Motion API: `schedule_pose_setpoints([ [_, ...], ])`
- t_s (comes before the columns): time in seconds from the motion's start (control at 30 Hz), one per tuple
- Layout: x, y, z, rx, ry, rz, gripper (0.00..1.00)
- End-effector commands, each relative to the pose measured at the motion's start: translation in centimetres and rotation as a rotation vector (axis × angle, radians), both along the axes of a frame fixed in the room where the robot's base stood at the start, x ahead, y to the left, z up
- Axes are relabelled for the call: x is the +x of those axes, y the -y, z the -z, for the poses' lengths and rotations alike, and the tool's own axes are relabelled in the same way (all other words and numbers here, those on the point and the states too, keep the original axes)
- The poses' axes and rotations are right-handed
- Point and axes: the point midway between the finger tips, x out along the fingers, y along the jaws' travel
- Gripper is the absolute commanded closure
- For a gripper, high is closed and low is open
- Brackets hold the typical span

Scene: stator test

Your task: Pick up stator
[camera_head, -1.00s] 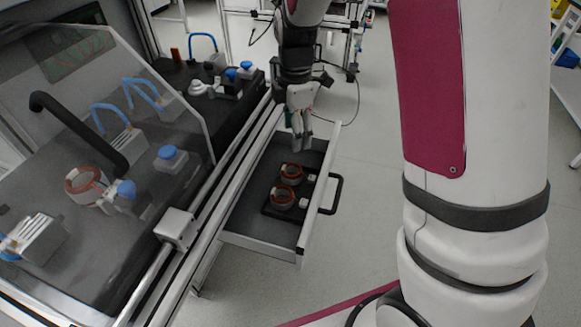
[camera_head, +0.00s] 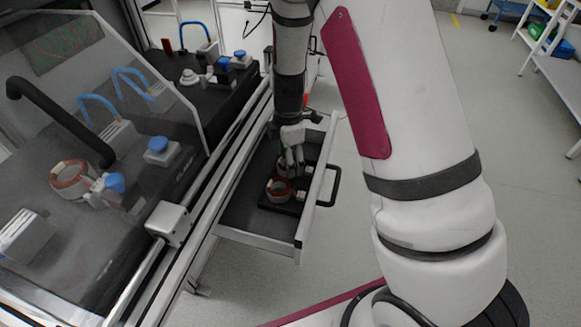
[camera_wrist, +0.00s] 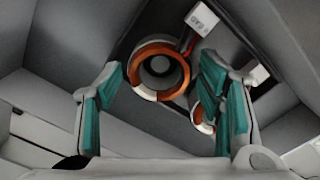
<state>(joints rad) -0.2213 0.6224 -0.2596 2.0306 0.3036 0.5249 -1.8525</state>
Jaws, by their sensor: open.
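Two ring-shaped stators with orange-brown windings sit in an open grey drawer (camera_head: 245,215). The nearer stator (camera_head: 279,190) shows clearly in the head view; the farther stator (camera_head: 282,164) is partly hidden by my gripper (camera_head: 295,168). My gripper points down into the drawer with its fingers apart and empty. In the wrist view one stator (camera_wrist: 152,48) shows its round opening between the two teal-padded fingers, apart from both. The other stator (camera_wrist: 198,117) is mostly hidden behind the right finger. Whether the fingertips reach down beside a stator is unclear.
The drawer's right wall, with a black handle (camera_head: 331,186), stands close to my gripper. On the left is a dark bench with a clear cover (camera_head: 130,75), another stator (camera_head: 72,180) and blue-topped fixtures.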

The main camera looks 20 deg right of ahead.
Motion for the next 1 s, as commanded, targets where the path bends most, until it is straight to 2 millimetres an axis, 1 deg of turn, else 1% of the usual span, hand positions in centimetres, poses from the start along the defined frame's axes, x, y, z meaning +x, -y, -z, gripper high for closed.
schedule_pose_setpoints([
  [0.03,0.0,0.0,0.4,-0.001,-0.002,-0.001,0.39],
  [0.1,0.0,0.0,0.6,-0.001,-0.001,-0.002,0.39],
  [0.3,0.0,0.0,0.6,0.000,0.000,-0.001,0.39],
  [0.37,0.0,0.0,0.6,0.000,0.000,-0.001,0.52],
  [0.4,0.0,0.0,0.6,0.000,0.000,-0.001,0.61],
  [0.47,0.0,0.0,0.6,0.000,0.000,-0.001,0.75],
  [0.5,0.0,0.0,0.6,0.000,0.000,-0.001,0.84],
  [0.53,0.0,0.0,0.6,0.000,0.000,-0.001,0.90],
  [0.83,0.0,0.0,0.4,0.000,0.001,-0.001,0.90],
  [1.0,0.1,0.0,-0.9,0.001,0.004,0.000,0.90],
])
